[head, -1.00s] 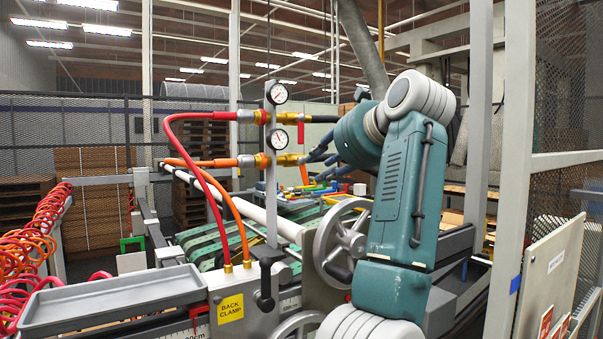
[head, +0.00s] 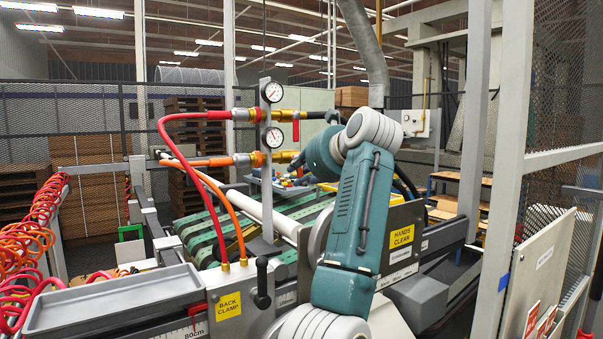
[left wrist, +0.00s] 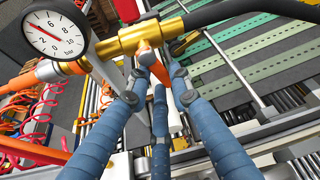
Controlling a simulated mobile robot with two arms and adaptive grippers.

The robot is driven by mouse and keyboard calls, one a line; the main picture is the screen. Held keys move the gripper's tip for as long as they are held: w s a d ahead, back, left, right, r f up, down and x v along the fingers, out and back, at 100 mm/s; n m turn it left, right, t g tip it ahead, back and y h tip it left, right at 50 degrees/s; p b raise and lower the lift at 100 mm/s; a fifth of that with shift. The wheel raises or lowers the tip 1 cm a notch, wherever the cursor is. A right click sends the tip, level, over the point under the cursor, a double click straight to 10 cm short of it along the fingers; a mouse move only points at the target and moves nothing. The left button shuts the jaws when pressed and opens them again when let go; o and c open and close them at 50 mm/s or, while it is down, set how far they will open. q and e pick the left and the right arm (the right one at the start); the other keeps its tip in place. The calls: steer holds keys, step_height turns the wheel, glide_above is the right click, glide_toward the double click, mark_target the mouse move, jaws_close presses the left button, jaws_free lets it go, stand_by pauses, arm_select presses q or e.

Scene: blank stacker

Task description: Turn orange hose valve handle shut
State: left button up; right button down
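The orange hose (head: 232,223) runs up to the lower brass valve (head: 285,156), beside the lower pressure gauge (head: 273,137). In the left wrist view that brass valve (left wrist: 130,38) is close, with its orange handle (left wrist: 154,64) slanting down from the body between my blue fingers. In the left wrist view the left gripper's (left wrist: 158,78) fingers lie on both sides of the handle. Whether they press on it is unclear. My right gripper is out of view.
The upper red hose (head: 162,133) has its own gauge (head: 272,92) and a red handle (head: 296,131) above my left gripper. A grey tray (head: 115,302) and a black-knobbed lever (head: 262,280) stand in front. The slatted green conveyor (head: 205,235) lies behind. A mesh fence (head: 550,100) stands at right.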

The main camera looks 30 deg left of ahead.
arm_select(q)
jaws_close()
steer(key=shift+s+m, duration=0.1)
steer(key=shift+m, duration=0.3)
steer(key=shift+s+a+m+g+y, duration=0.1)
steer(key=shift+s+m+g+y, duration=0.15)
steer(key=shift+m+g+y, duration=0.25)
steer(key=shift+s+a+g, duration=0.1)
steer(key=shift+g, duration=0.2)
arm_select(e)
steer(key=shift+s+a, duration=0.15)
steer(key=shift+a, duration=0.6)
arm_select(q)
steer(key=o, duration=0.6)
jaws_free()
steer(key=shift+o, duration=0.3)
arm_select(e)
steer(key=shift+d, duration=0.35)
arm_select(q)
steer(key=shift+a, duration=0.1)
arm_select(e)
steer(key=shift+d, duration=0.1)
